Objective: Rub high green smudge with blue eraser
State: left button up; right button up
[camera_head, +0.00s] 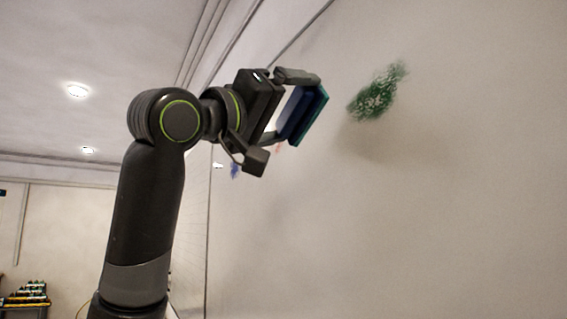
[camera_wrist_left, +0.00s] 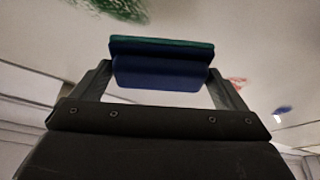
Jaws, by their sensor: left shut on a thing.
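The green smudge (camera_head: 378,93) is on the pale board (camera_head: 460,200), in the upper middle of the head view. It also shows at the top left of the left wrist view (camera_wrist_left: 122,8), cut by the frame edge. My left gripper (camera_head: 296,108) is shut on the blue eraser (camera_head: 303,114), which has a teal face layer turned toward the board. The eraser lies across both fingers in the left wrist view (camera_wrist_left: 162,68). It is to the left of the smudge in the head view and looks apart from the board. My right gripper is not in view.
A small blue smudge (camera_head: 235,170) and a faint red smudge (camera_wrist_left: 237,81) are also on the board, beyond the gripper. A rack of dark items (camera_head: 27,295) stands at the far lower left. The board right of the green smudge is clear.

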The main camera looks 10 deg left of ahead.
pick_arm(q)
jog(key=shift+s+d+r, duration=0.2)
jog(key=shift+s+r, duration=0.25)
jog(key=shift+r, duration=0.35)
jog(key=shift+d+r, duration=0.1)
jog(key=shift+w+d+p, duration=0.45)
jog(key=shift+p, duration=0.05)
jog(key=shift+w+d+p, duration=0.4)
jog(key=shift+w+d, duration=0.2)
jog(key=shift+d, duration=0.3)
jog(key=shift+w+d+p, duration=0.35)
jog(key=shift+w+d, duration=0.25)
jog(key=shift+d, duration=0.25)
jog(key=shift+w+d+p, duration=0.4)
jog(key=shift+w+d, duration=0.2)
jog(key=shift+d, duration=0.15)
